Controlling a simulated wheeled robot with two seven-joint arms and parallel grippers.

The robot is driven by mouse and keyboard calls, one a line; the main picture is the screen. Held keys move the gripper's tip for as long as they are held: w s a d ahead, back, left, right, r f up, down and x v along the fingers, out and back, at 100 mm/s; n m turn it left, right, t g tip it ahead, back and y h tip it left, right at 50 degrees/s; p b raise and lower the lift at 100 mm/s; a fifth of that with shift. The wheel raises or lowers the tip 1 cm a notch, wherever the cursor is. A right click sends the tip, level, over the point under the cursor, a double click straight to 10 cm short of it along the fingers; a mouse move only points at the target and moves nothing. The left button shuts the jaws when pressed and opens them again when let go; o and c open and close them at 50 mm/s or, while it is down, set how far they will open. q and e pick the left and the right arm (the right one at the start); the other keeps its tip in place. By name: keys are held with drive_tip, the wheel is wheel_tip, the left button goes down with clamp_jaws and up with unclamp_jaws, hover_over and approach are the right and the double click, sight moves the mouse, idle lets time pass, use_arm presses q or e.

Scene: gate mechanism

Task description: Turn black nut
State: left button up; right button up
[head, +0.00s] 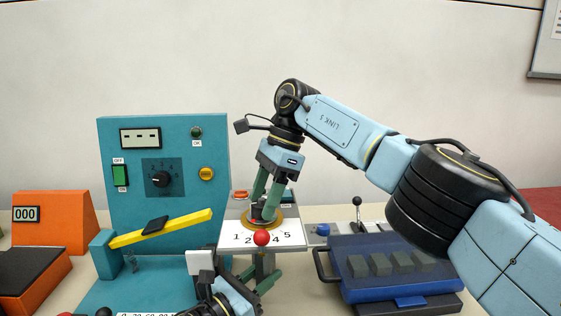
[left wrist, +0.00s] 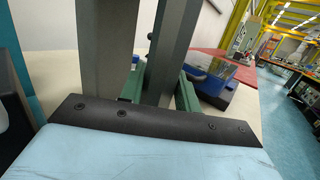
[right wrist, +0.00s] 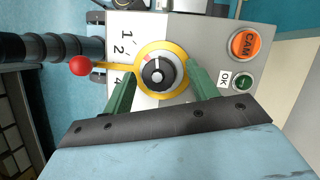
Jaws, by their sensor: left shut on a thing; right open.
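The black nut (right wrist: 157,76) sits at the centre of a yellow dial ring (right wrist: 178,55) on a grey numbered panel. My right gripper (right wrist: 161,75) is open, pointing down, with one green finger on each side of the ring and nut. In the head view my right gripper (head: 262,213) covers the nut. A lever with a red ball (head: 261,238) extends from the ring's near side; the ball also shows in the right wrist view (right wrist: 79,65). My left gripper (left wrist: 163,92), low below the panel, is shut on what looks like a dark grey upright post (left wrist: 172,45). Its fingertips are partly hidden.
A teal control cabinet (head: 112,150) with a yellow bar (head: 185,224) stands left of the panel. A blue case (head: 350,291) with grey blocks lies to the right. An orange CAM button (right wrist: 244,44) and green OK button (right wrist: 243,82) are on the panel.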

drive_tip(key=m+t, duration=0.1)
drive_tip(key=m, duration=0.3)
drive_tip(key=shift+s+d+y, duration=0.1)
drive_tip(key=shift+s+y, duration=0.05)
drive_tip(key=shift+y, duration=0.15)
drive_tip(key=m+t, duration=0.2)
drive_tip(key=m, duration=0.2)
drive_tip(key=shift+s, duration=0.15)
drive_tip(key=shift+r+m, duration=0.3)
drive_tip(key=shift+m, duration=0.1)
drive_tip(key=v, duration=1.1)
drive_tip(key=shift+s+r, duration=0.2)
drive_tip(key=shift+f, duration=0.1)
drive_tip(key=x, duration=1.2)
drive_tip(key=shift+w+f, duration=0.1)
drive_tip(key=shift+w, duration=0.1)
drive_tip(key=shift+c, duration=0.2)
